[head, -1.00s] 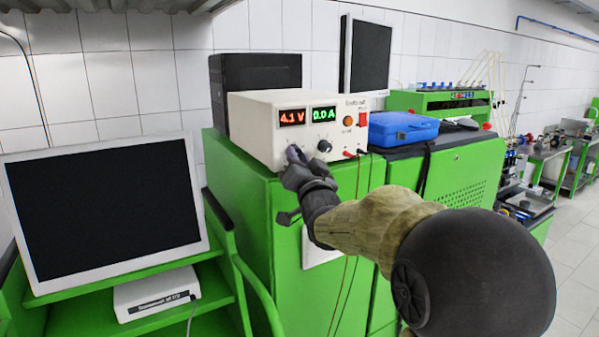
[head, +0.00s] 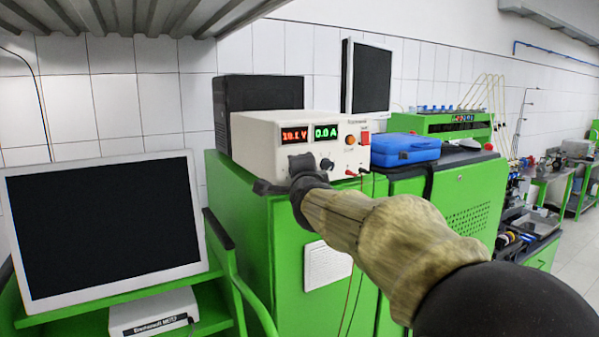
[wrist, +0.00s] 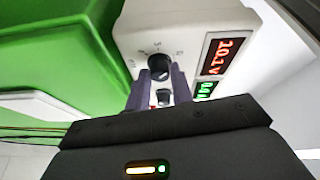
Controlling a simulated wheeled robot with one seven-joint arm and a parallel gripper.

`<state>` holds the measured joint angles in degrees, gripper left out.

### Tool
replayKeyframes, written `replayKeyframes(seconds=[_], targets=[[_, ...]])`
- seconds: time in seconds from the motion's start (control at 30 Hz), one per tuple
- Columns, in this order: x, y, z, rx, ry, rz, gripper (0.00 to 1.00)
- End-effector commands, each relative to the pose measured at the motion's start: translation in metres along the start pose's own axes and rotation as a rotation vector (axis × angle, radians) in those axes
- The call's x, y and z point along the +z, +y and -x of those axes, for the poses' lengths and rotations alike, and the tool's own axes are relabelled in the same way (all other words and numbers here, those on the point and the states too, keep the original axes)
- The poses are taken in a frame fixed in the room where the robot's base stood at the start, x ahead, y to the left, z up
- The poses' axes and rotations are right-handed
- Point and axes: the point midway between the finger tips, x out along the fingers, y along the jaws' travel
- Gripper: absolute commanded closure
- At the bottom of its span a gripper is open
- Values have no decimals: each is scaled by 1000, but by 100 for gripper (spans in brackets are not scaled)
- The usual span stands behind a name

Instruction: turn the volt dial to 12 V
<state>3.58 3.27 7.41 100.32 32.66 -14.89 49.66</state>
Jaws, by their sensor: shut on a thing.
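The power supply (head: 262,150) is a cream box on the green cabinet, with a red voltage display (head: 294,132) reading about 10.1 V. A green display (head: 325,131) beside it reads 0.0 A. The black volt dial (wrist: 158,61) has a printed scale around it in the wrist view; in the head view my arm hides it. My gripper (wrist: 161,74) is shut on this dial, one finger on each side. The current dial (head: 326,164) is to its right in the head view; it also shows between my fingers in the wrist view (wrist: 164,96).
A blue case (head: 405,149) stands right of the supply. Red and black leads (head: 352,173) plug into the supply's lower right and hang down the cabinet front. A monitor (head: 105,220) stands at the left. A black box (head: 265,95) is behind the supply.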

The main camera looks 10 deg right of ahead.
Motion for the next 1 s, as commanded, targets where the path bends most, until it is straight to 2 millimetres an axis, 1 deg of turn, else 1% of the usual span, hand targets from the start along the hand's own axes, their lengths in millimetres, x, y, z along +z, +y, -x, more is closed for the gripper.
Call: replayKeyframes(seconds=[0.03,0.2,0.4,0.6,0.97,1.0], targets=[[0,-4,0,15,-4,-35,100],[0,-4,0,61,-12,-147,100],[-1,-3,0,94,-17,-230,100],[-1,-2,0,107,-19,-262,100],[-2,-1,0,108,-19,-264,100],[-1,-1,0,108,-19,-264,70]])
